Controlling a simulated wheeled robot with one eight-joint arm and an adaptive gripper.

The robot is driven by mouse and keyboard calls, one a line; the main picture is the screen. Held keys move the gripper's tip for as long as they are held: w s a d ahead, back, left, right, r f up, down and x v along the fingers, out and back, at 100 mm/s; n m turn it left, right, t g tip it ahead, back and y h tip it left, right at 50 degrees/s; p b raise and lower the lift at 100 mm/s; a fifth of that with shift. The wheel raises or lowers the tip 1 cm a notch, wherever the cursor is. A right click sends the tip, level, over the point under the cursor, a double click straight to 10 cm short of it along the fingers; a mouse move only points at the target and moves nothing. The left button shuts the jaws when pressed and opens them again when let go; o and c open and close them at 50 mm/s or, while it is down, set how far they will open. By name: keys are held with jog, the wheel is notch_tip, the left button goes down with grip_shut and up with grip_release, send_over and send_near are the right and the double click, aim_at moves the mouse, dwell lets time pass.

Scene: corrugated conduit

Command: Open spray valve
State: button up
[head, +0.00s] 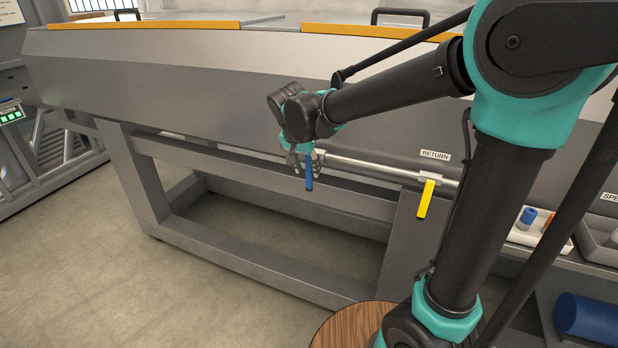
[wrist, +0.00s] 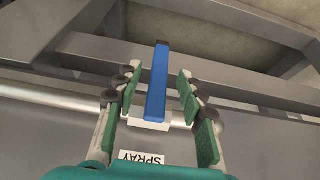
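The spray valve has a blue lever handle (wrist: 157,85), and a white label reading SPRAY (wrist: 142,158) sits by it in the wrist view. In the head view the blue handle (head: 309,170) hangs down from the pipe on the machine's front. My gripper (wrist: 156,85) is open, with one finger on each side of the blue handle and a visible gap on both sides. In the head view my gripper (head: 300,158) is at the pipe, partly covering the valve's top. The valve body is mostly hidden there.
A yellow lever (head: 426,198) hangs to the right on the same pipe (head: 375,168), under a RETURN label (head: 435,155). The grey machine frame (head: 240,241) stands below. Trays with small items (head: 533,229) and a blue cylinder (head: 588,318) are at right.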

aim_at(308, 173)
jog(key=shift+x, duration=2.55)
jog(key=shift+c, duration=0.5)
grip_shut()
